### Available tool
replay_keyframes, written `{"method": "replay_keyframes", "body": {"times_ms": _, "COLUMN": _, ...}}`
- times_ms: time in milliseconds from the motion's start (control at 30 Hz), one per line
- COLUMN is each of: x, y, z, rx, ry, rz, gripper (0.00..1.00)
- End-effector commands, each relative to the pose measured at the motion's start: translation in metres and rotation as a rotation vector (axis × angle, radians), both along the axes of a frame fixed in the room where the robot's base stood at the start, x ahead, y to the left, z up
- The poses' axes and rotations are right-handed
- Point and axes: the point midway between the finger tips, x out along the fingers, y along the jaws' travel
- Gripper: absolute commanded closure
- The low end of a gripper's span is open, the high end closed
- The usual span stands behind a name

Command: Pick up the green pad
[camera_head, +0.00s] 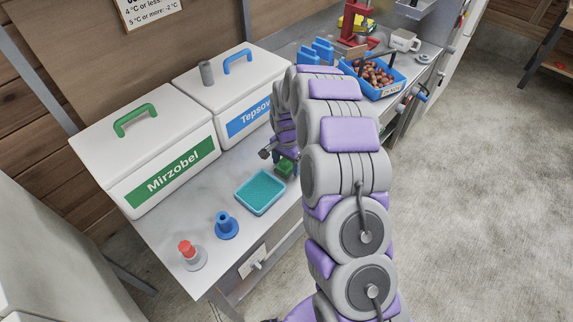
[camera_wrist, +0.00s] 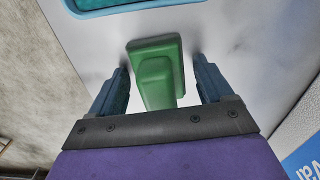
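The green pad (camera_wrist: 155,72) shows in the wrist view as a green block with a raised handle-like part, on the grey metal table. My gripper (camera_wrist: 160,80) is open, with its two dark blue fingers on either side of the green pad. There are small gaps between the pad and both fingers. In the head view the green pad (camera_head: 284,167) is partly hidden by my gripper (camera_head: 278,158), right of the teal tray.
A teal tray (camera_head: 241,204), a blue cone-like item (camera_head: 227,226) and a red-topped grey item (camera_head: 190,254) stand nearby. White boxes labelled Mirzobel (camera_head: 118,196) and Tepsov (camera_head: 205,101) stand along the back. A blue crate (camera_head: 400,79) holds chestnuts farther along.

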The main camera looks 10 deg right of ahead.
Motion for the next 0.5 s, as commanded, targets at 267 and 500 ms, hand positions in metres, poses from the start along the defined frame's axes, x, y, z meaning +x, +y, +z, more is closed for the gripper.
{"method": "replay_keyframes", "body": {"times_ms": 267, "x": 0.0000, "y": 0.0000, "z": 0.0002, "rx": 0.000, "ry": 0.000, "rz": 0.000, "gripper": 0.47}}
{"method": "replay_keyframes", "body": {"times_ms": 500, "x": 0.0001, "y": 0.0001, "z": 0.0004, "rx": 0.000, "ry": 0.000, "rz": 0.000, "gripper": 0.70}}
